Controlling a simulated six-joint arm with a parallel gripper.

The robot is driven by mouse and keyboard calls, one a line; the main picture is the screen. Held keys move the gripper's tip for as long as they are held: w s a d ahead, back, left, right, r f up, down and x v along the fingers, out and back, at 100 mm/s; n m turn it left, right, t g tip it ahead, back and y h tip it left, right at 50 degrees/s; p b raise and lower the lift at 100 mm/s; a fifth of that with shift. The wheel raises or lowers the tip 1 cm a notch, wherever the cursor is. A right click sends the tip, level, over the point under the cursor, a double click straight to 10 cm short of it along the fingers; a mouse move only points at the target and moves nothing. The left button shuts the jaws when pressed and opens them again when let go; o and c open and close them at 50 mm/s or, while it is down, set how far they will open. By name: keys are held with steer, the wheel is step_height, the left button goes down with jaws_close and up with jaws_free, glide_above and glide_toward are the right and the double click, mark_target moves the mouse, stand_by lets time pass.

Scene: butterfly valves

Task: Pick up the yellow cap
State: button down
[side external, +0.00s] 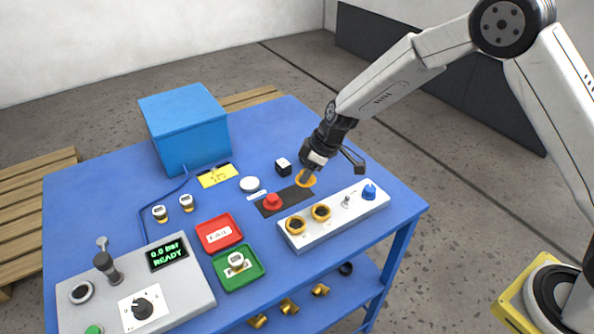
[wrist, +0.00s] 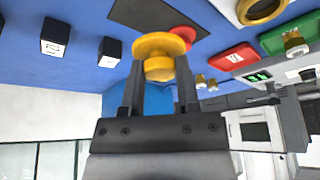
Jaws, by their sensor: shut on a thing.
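The yellow cap (wrist: 159,55) is a round, flanged piece held between the two fingers of my gripper (wrist: 159,85) in the wrist view. My gripper is shut on it.
A red knob (side external: 272,201) stands on the strip left of my gripper. A white panel (side external: 360,212) with yellow-rimmed sockets lies in front. A blue box (side external: 186,130), red tray (side external: 238,238) and green tray (side external: 258,270) stand farther left.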

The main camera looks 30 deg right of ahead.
steer(key=s+d+r, duration=0.2)
steer(key=s+r, duration=0.3)
steer(key=s, duration=0.5)
steer(key=shift+s+r, duration=0.2)
steer(key=shift+r, duration=0.2)
steer(key=shift+a, duration=0.1)
steer(key=shift+w+a+f, duration=0.4)
steer(key=shift+w+f, duration=0.05)
steer(key=shift+f, duration=0.25)
steer(key=shift+w+a+f, duration=0.4)
steer(key=shift+w+f, duration=0.1)
steer(key=shift+f, duration=0.2)
steer(key=shift+w+a+f, duration=0.4)
steer(key=shift+w+f, duration=0.05)
steer(key=shift+f, duration=0.25)
steer(key=shift+f, duration=0.2)
steer(key=shift+f, duration=1.95)
steer(key=shift+f, duration=0.2)
